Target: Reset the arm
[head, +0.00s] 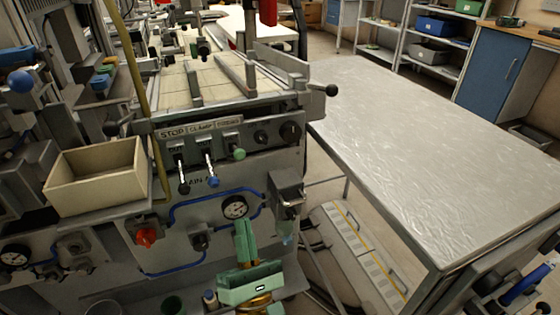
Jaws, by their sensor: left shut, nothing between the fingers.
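My left gripper (245,228), green with a brass-coloured wrist, is at the bottom centre of the head view. Its fingers point up and are closed together with nothing between them. It is in front of the lower part of the grey machine's front panel (190,210), near the pressure gauge (235,208) and a small grey box (286,190). I cannot tell whether it touches the panel. My right gripper does not show.
A cream open bin (98,178) stands on a ledge at the left. Levers, knobs and a red knob (146,236) stick out of the panel. A large grey table (430,150) with a bare top fills the right. Blue cabinets (490,70) and shelves stand behind.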

